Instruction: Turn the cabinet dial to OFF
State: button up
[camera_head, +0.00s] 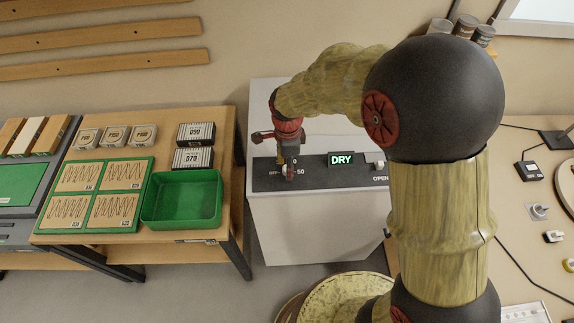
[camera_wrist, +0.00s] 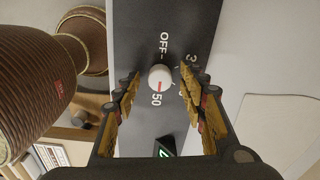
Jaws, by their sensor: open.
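The cabinet dial (camera_wrist: 161,77) is a round white knob on the dark panel (camera_head: 316,178) of the white cabinet. Its red mark points toward the "50" label (camera_wrist: 156,98) in the wrist view. The "OFF" label (camera_wrist: 164,46) lies on the opposite side of the dial. My gripper (camera_wrist: 160,80) is open, with one finger on each side of the dial in that view; I cannot tell whether either touches it. In the head view my gripper (camera_head: 287,174) points down over the panel's left part and mostly hides the dial.
A lit display (camera_head: 341,160) reads "DRY" right of the dial. A white control (camera_head: 380,164) sits farther right, near "OPEN". A wooden table (camera_head: 228,150) with a green tray (camera_head: 183,222) stands left of the cabinet. Another bench (camera_head: 525,260) holds cables at right.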

jog(key=shift+c, duration=0.5)
grip_shut()
